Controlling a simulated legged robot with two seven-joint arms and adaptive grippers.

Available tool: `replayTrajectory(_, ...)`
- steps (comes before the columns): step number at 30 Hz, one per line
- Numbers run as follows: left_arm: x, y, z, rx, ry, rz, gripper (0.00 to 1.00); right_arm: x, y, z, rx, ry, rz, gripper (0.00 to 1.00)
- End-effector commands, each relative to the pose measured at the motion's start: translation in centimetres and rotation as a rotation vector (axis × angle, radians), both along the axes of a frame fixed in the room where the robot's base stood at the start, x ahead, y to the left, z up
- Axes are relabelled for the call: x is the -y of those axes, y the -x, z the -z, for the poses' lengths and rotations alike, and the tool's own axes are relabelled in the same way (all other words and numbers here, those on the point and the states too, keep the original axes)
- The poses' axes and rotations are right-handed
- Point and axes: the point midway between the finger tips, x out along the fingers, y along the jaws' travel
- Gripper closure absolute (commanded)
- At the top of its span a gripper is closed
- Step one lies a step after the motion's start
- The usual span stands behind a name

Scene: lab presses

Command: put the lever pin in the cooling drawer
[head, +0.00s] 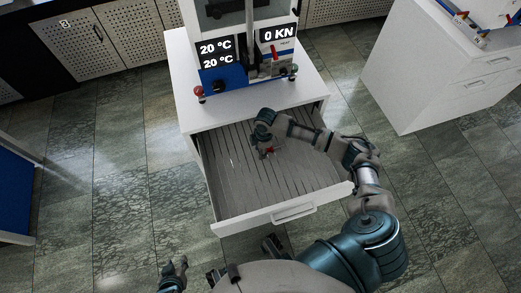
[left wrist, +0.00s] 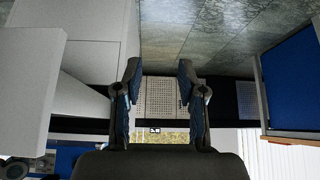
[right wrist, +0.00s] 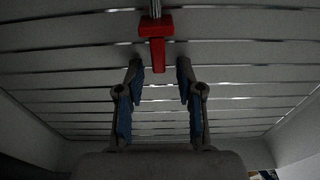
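The lever pin (right wrist: 156,45), a red piece with a metal rod, shows in the right wrist view against the slatted floor of the open cooling drawer (right wrist: 60,80). It appears to lie on the slats. In the head view a small red bit of the pin (head: 269,150) shows beside my right gripper (head: 266,147), inside the drawer (head: 240,222). My right gripper is open in the right wrist view (right wrist: 159,75), its fingertips apart with the pin just beyond them. My left gripper (head: 175,270) hangs outside the drawer; its fingers are apart and empty in the left wrist view (left wrist: 158,75).
The press (head: 250,70) stands on the cabinet above the drawer, with displays, knobs and a red part (head: 274,52). Another white cabinet (head: 435,80) is at the right and a blue-sided unit (head: 15,195) at the left. Tiled floor (head: 120,190) is clear between.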

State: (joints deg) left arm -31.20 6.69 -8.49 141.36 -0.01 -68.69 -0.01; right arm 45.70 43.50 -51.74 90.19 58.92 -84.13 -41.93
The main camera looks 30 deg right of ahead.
Motion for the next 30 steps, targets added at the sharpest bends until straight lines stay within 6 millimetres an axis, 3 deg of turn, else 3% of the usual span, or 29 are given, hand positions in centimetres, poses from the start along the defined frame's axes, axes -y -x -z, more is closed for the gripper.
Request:
replayTrajectory(5, -0.8, 2.2, 0.1, -0.103, -0.026, -0.007, 0.6, 0.2, -0.1, -2.4, 0.005, -0.001, 0.0, 0.63)
replayTrajectory(13, -2.6, 8.0, 0.4, -0.383, -0.088, -0.025, 0.6, 0.7, 0.0, -8.2, 0.006, -0.001, 0.001, 0.63)
replayTrajectory(21, -2.4, 6.9, 3.9, -0.381, -0.086, -0.021, 0.6, 1.0, 0.2, -11.7, 0.002, -0.001, 0.0, 0.63)
replayTrajectory(30, -2.3, 6.9, 4.5, -0.381, -0.086, -0.02, 0.6, 1.1, 0.2, -12.0, 0.0, -0.001, 0.001, 0.63)
